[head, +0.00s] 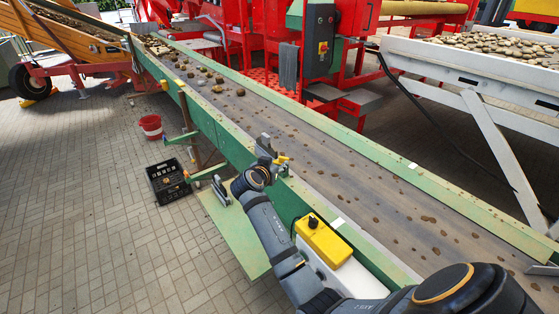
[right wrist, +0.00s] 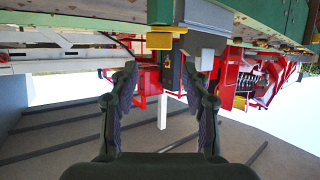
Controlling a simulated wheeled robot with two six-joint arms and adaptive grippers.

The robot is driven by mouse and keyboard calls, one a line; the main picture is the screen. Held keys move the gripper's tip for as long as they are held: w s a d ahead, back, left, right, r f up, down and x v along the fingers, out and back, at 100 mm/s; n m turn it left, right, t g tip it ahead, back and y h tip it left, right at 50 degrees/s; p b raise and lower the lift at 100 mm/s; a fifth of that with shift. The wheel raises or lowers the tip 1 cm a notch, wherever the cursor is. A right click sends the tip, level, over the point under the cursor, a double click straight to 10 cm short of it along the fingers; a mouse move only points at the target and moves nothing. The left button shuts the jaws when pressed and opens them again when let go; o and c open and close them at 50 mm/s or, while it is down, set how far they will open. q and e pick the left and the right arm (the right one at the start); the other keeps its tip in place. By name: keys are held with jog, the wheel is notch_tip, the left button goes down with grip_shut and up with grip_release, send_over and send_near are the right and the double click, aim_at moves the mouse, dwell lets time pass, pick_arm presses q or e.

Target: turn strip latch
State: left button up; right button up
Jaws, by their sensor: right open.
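A small yellow latch-like handle (head: 281,160) sits on the near green side rail of the conveyor in the head view, just right of my right gripper. A yellow piece (right wrist: 160,41) on a dark upright block shows beyond the fingertips in the right wrist view; I cannot tell if it is the same part. My right gripper (head: 243,167) is at the outer side of the rail with its fingers spread. In the right wrist view the gripper (right wrist: 163,83) is open, with nothing held between its fingers. My left gripper is not in view.
The conveyor belt (head: 330,178) carries scattered potatoes and clods. A yellow switch box (head: 323,241) sits on the near rail beside my right arm. A black crate (head: 167,182) and a red bucket (head: 151,126) stand on the paving.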

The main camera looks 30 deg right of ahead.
aim_at(284, 158)
jog(key=p+x, duration=0.1)
jog(key=x, duration=0.7)
jog(key=shift+d+p, duration=0.15)
jog(key=shift+p, duration=0.15)
jog(key=shift+w+d+f, duration=0.3)
jog(key=shift+w+d, duration=0.05)
jog(key=c, duration=0.9)
